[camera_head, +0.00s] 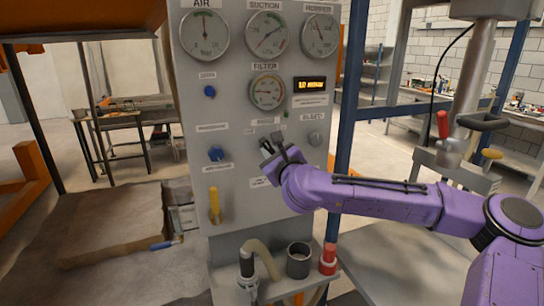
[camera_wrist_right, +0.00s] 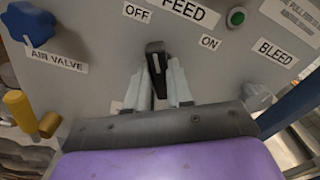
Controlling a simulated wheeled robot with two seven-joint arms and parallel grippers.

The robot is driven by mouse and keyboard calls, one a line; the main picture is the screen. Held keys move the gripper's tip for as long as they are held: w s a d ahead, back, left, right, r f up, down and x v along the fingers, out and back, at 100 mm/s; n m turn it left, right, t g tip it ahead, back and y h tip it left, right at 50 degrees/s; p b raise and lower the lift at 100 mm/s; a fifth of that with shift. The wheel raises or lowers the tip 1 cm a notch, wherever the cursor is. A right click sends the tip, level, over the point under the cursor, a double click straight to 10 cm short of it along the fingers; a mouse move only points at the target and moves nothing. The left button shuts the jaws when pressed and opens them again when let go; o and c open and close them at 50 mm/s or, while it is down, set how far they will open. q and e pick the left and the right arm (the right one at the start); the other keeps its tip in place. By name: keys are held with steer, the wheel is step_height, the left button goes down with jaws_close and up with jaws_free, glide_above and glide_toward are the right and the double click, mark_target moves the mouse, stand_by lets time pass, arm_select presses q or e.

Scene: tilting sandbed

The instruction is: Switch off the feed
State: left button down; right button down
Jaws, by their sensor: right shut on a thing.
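The feed switch is a black knob (camera_wrist_right: 155,62) with a white line, seen in the right wrist view under the FEED label (camera_wrist_right: 190,12). The OFF label (camera_wrist_right: 137,13) is to its upper left and the ON label (camera_wrist_right: 209,42) to its right. The knob's white line points roughly upward. My right gripper (camera_wrist_right: 160,84) has its two fingers on either side of the knob, shut on it. In the head view my right gripper (camera_head: 268,150) is at the panel's middle and hides most of the switch. My left gripper is not in view.
A yellow lever (camera_head: 214,205) hangs lower left.

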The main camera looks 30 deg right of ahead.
steer(key=shift+n, duration=0.5)
steer(key=c, duration=1)
jaws_free()
steer(key=shift+s+a+f, duration=0.1)
steer(key=shift+s+a, duration=0.05)
steer(key=shift+s, duration=0.2)
steer(key=b+v, duration=0.3)
steer(key=v, duration=0.7)
steer(key=shift+b, duration=0.4)
